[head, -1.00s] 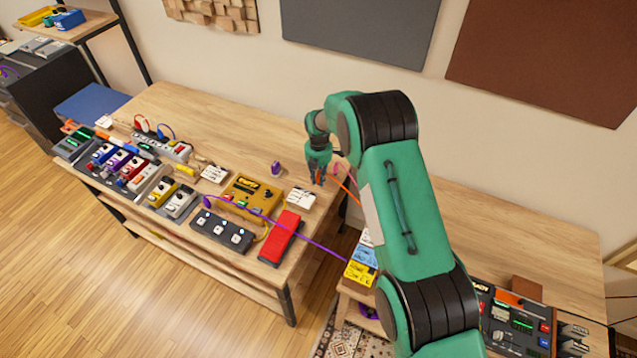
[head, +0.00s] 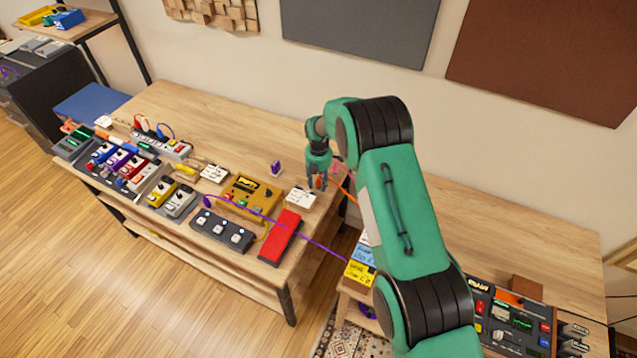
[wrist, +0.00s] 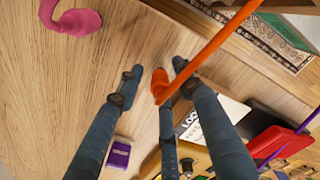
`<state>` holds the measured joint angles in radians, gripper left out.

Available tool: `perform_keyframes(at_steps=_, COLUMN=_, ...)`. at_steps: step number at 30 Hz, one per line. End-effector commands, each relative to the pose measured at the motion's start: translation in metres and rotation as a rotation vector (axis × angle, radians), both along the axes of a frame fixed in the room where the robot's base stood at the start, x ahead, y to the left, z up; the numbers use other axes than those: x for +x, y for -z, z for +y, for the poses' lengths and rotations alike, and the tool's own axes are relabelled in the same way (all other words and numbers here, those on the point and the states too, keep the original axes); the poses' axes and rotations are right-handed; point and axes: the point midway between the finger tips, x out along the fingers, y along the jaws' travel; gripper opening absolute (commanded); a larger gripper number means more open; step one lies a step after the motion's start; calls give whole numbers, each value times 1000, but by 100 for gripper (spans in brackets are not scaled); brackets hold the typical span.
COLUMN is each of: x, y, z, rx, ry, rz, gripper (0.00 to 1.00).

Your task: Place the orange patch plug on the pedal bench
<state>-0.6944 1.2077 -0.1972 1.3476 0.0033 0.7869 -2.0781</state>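The orange patch plug (wrist: 159,84) is at the right end of the pedal bench (head: 235,120), with its orange cable (wrist: 210,50) running off past the bench edge. In the head view the orange cable (head: 348,194) leads down to the right from my gripper (head: 318,181). My gripper also shows in the wrist view (wrist: 155,78), its dark fingers spread around the plug, with bare wood showing between the left fingertip and the plug. The plug looks to be at the bench top; whether a finger still touches it I cannot tell.
A white label card (head: 301,198), a red pedal (head: 282,238) and a yellow pedal (head: 252,194) are near the gripper. A small purple block (head: 276,168) stands to its left, a pink hooked item (wrist: 72,20) beyond. A purple cable crosses to the right. The back of the bench is clear.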

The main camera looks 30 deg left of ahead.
Motion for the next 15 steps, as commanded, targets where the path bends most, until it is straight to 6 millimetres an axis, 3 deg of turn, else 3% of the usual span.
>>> perform_keyframes(at_steps=8, x=0, y=-2, z=0, rx=0, ry=0, rz=0, gripper=36)
perform_keyframes(at_steps=15, x=0, y=-16, z=0, rx=1, ry=0, rz=0, gripper=36)
